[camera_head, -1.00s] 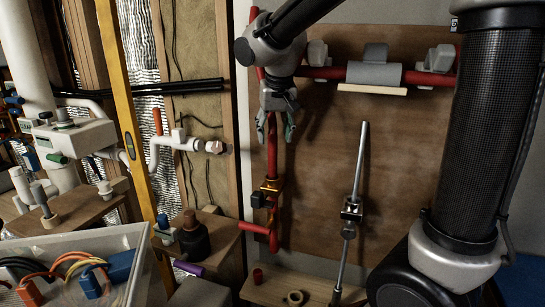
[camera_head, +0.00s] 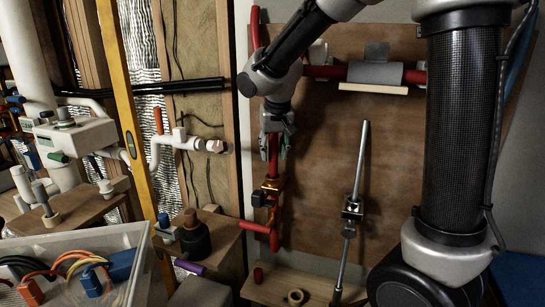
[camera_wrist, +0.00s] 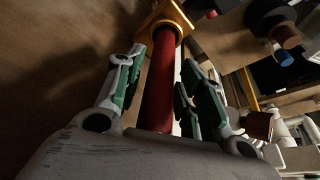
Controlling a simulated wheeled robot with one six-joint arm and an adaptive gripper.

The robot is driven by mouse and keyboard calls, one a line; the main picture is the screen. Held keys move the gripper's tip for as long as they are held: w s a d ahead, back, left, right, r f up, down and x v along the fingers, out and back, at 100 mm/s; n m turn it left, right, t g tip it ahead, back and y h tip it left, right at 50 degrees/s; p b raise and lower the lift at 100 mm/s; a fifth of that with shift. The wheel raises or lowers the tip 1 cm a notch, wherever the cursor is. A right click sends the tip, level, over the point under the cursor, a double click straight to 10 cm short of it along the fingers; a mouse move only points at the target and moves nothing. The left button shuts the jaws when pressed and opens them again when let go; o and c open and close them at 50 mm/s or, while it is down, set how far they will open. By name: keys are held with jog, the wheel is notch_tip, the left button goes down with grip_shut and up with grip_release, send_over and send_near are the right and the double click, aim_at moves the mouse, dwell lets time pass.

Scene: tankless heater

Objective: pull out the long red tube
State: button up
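A long red tube (camera_head: 255,35) runs upright along the left edge of a brown board, behind my gripper. A yellow-orange bracket (camera_head: 272,187) is around its lower part. My gripper (camera_head: 274,148) points down at the tube just above this bracket. In the wrist view the tube (camera_wrist: 160,85) runs between the two green-padded fingers of my gripper (camera_wrist: 158,80), with a gap on each side. The fingers look open around it. The bracket (camera_wrist: 166,20) shows beyond the fingertips. My gripper and wrist hide part of the tube in the head view.
A horizontal red pipe (camera_head: 322,72) with a grey sleeve (camera_head: 375,73) crosses the board (camera_head: 320,160) top. A metal rod (camera_head: 357,165) leans right of the tube. White plumbing (camera_head: 178,142) stands left. A clear bin (camera_head: 125,255) of cables is at lower left.

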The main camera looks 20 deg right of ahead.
grip_shut()
jog(key=shift+r, duration=1.1)
dwell(0.3)
jog(key=shift+r, duration=2.55)
